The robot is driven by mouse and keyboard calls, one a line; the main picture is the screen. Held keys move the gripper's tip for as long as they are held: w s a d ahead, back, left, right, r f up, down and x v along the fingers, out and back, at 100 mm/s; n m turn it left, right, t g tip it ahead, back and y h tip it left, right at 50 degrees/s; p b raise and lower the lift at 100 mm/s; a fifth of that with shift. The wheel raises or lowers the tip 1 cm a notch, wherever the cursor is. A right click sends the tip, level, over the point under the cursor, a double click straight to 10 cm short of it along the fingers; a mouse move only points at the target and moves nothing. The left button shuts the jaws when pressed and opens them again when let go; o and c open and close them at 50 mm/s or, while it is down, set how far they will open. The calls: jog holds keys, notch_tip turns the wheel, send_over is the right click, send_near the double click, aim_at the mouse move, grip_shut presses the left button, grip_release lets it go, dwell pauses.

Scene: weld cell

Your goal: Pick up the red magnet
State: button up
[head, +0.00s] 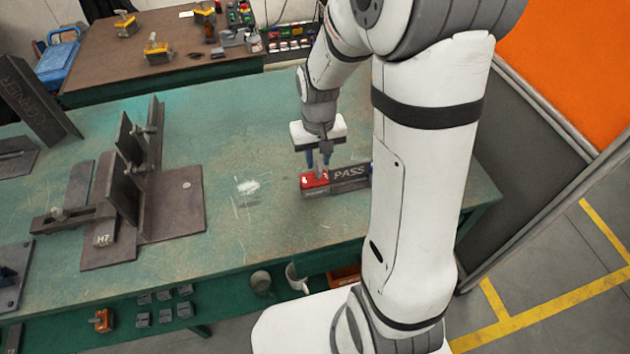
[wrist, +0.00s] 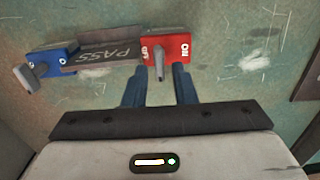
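The red magnet (head: 315,181) is a small block marked ON and OFF, on the green bench at one end of a dark bar marked PASS (head: 349,174). The wrist view also shows the red magnet (wrist: 183,45), with a grey lever sticking out. My gripper (head: 318,163) points down over the red magnet. In the wrist view my gripper (wrist: 158,78) is open, its blue fingers apart, with the lever showing between them and space on either side. I cannot tell whether the fingertips touch the magnet. A blue magnet (wrist: 52,62) sits at the bar's other end.
A dark steel fixture (head: 143,205) with upright plates stands on the left of the bench (head: 235,150). The bench between it and the magnet is clear. A brown table (head: 190,65) behind holds yellow-topped magnets. A mug (head: 297,277) sits on the shelf below.

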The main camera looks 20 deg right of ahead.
aim_at(318, 166)
notch_tip(318, 166, down, 4)
jog(key=shift+s+f, duration=0.1)
jog(key=shift+c, duration=0.3)
grip_shut()
dwell(1.2)
